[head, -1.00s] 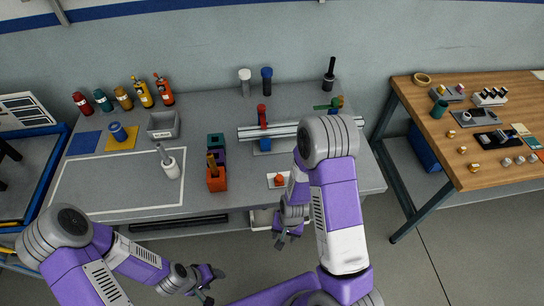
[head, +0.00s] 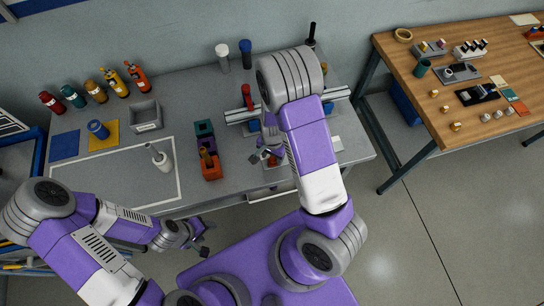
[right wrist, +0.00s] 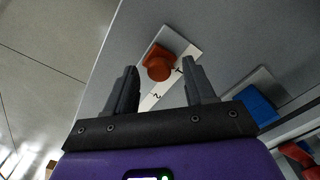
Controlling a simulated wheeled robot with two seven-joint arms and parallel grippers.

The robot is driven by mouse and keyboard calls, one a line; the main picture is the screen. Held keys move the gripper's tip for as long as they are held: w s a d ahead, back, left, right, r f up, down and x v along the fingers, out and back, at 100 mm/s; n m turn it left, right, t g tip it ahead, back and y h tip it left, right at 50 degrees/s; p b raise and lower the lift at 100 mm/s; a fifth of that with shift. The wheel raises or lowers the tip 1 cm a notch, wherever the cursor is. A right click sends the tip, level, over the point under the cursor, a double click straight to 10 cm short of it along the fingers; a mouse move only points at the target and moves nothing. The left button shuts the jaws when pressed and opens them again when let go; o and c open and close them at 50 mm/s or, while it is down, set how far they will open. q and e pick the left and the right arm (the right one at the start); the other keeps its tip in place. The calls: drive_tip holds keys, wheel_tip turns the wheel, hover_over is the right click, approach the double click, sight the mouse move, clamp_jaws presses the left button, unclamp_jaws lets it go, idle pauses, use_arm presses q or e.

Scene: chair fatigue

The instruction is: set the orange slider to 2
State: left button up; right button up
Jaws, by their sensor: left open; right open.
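The orange slider (right wrist: 158,66) is a round knob on a white plate (right wrist: 182,42), seen in the right wrist view. The plate carries marks that look like 1 and 2; the knob sits near the 1, at the plate's far part. My right gripper (right wrist: 155,88) is open, its fingers pointing toward the plate with the knob between and beyond the tips; contact is not visible. In the head view my right gripper (head: 266,157) is over the grey table's front part and largely covers the slider. My left gripper (head: 202,241) is open and empty, in front of the table.
A silver rail (head: 237,117) with a red-handled piece (head: 247,97) lies behind the slider. An orange box (head: 211,168) stands to its left, with a white holder (head: 161,160) further left. A wooden table (head: 425,120) stands at the right.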

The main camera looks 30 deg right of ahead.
drive_tip(key=shift+s+f, duration=0.15)
drive_tip(key=shift+f, duration=0.3)
clamp_jaws()
